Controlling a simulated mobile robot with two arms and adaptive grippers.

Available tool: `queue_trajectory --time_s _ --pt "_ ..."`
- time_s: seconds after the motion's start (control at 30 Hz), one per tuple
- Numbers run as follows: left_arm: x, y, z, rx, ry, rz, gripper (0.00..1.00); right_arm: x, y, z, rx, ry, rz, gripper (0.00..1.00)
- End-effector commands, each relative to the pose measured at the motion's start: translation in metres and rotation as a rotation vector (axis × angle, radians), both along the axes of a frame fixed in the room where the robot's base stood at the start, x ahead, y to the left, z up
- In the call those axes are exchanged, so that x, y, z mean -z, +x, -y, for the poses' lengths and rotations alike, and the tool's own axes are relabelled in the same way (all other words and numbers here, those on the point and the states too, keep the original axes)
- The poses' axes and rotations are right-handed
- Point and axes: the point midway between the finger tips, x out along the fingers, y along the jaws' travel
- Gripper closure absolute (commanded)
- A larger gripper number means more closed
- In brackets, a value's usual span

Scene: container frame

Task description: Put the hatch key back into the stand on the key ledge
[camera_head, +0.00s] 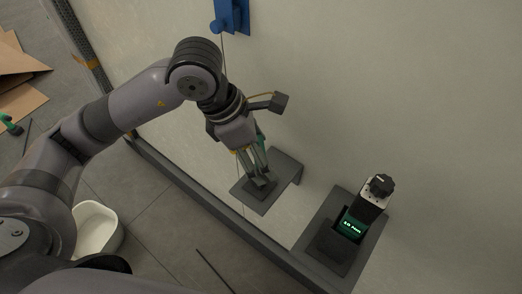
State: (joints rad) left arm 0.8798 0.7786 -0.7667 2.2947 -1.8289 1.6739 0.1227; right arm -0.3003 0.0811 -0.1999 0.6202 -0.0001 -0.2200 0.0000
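My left gripper (256,174) points down over the small grey key ledge (288,172) on the wall. Its fingertips are right at the dark stand (262,192) on that ledge. A green part (262,139) shows beside and behind the gripper body; it may be the hatch key, mostly hidden by the gripper. I cannot tell whether the fingers are shut on it, or whether it is in the stand. My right gripper is not in view.
A second grey ledge (372,240) to the right carries a device with a lit green display (351,226) and black knob (381,186). A blue fitting (231,16) is on the wall above. A white bin (95,231) and cardboard (15,72) lie on the floor.

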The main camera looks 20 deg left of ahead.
Motion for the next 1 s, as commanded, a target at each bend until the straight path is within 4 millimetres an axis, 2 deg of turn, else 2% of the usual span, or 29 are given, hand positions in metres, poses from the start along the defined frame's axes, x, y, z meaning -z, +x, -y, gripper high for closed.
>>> queue_trajectory --time_s 0.03,0.07,0.1,0.4,0.77,0.87,1.0 --pt "0.001 0.000 0.000 0.000 -0.001 0.001 0.76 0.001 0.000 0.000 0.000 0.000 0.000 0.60" --pt "0.000 0.000 0.000 0.000 -0.001 0.001 0.25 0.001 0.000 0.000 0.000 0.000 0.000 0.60" --pt "0.000 0.000 0.000 0.000 -0.001 0.001 0.22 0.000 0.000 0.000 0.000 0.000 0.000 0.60" --pt "0.000 0.000 0.000 0.000 0.000 0.000 0.03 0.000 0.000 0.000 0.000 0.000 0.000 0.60" --pt "-0.002 0.000 -0.001 0.000 0.000 0.001 0.03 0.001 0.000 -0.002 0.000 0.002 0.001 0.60" --pt "-0.011 -0.001 -0.004 -0.002 0.000 0.003 0.03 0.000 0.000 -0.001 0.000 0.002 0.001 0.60" --pt "-0.035 -0.005 -0.014 -0.001 0.000 0.007 0.03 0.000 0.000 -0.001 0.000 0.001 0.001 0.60"
